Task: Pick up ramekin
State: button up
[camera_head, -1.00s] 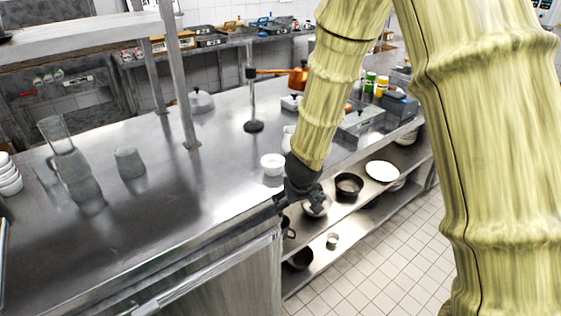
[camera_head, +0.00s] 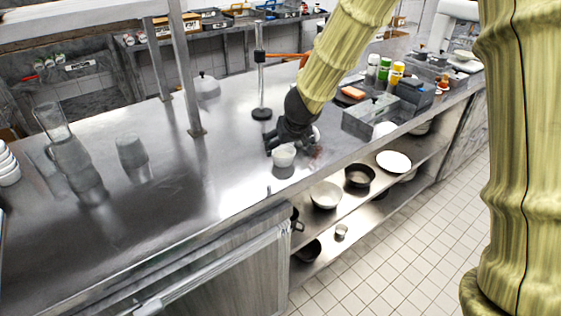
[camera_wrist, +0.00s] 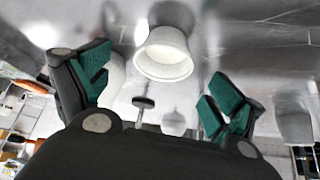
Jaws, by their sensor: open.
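The ramekin (camera_head: 284,157) is a small white round cup standing on the steel counter near its front edge. In the wrist view the ramekin (camera_wrist: 163,56) lies ahead, between my two fingers and beyond their tips. My gripper (camera_head: 283,140) is just above and behind it in the head view, with its fingers beside it. In the wrist view my gripper (camera_wrist: 158,82) has green-padded fingers spread wide with nothing between the pads. The head view does not show clearly whether a finger touches the ramekin.
A pale rounded thing stands right beside the ramekin, partly hidden by my gripper. A stand with a black base (camera_head: 263,114) is behind. A grey container (camera_head: 371,117) with bottles behind it stands to the right. Glassware (camera_head: 70,160) is at left. A lower shelf holds pans (camera_head: 359,175).

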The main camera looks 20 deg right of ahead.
aim_at(281, 156)
jog(key=shift+a+b+x, duration=0.1)
jog(key=shift+b+x, duration=0.4)
jog(key=shift+x, duration=0.85)
jog(key=shift+a+b+x, duration=0.15)
jog(key=shift+b+x, duration=0.3)
jog(key=shift+x, duration=0.85)
jog(key=c, duration=1.2)
